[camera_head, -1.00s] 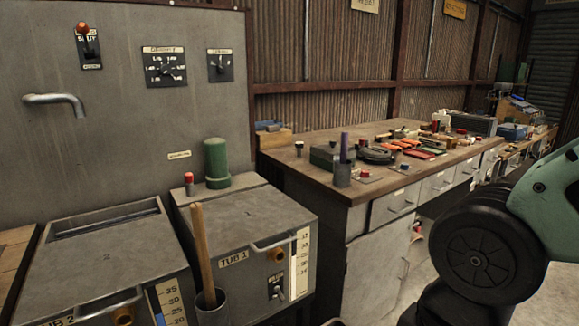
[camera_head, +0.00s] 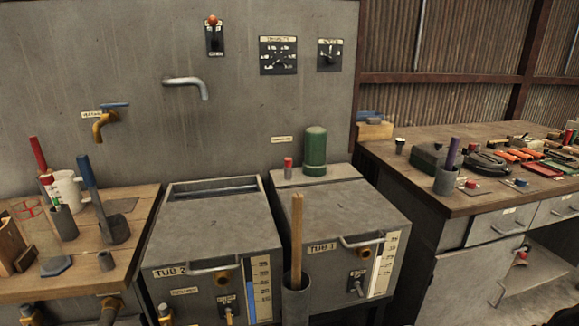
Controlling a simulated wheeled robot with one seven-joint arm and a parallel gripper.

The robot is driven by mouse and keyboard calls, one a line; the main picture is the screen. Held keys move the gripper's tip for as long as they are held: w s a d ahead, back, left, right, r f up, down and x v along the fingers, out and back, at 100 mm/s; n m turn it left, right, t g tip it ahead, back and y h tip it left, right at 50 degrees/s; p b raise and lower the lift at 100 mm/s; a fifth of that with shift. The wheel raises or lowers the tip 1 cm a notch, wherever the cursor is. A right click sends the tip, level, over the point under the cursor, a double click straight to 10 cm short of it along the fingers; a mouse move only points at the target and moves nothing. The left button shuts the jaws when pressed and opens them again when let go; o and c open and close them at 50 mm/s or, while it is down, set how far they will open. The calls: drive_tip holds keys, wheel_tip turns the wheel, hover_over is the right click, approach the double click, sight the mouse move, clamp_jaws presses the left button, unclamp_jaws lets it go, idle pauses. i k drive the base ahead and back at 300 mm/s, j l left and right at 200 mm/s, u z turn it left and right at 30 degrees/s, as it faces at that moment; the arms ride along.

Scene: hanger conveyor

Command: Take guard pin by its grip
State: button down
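I cannot pick out the guard pin with certainty. A small red-topped piece (camera_head: 288,166) stands at the back of the tub 1 lid, beside a green cylinder (camera_head: 315,152). Other small red-topped and dark items stand on the right workbench (camera_head: 400,165), too small to identify. A purple-handled tool (camera_head: 452,152) stands in a grey cup (camera_head: 445,181) there. My gripper is not in view.
Tub 1 (camera_head: 330,218) and tub 2 (camera_head: 205,225) stand side by side under a metal spout (camera_head: 187,82). A wooden stick (camera_head: 297,235) stands in a holder in front. A wooden table (camera_head: 135,215) with tools is at left.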

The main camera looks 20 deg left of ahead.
sight(288, 161)
drive_tip(key=u, duration=0.35)
drive_tip(key=i+j+u, duration=0.2)
drive_tip(key=u, duration=0.2)
drive_tip(key=i+j+u, duration=0.35)
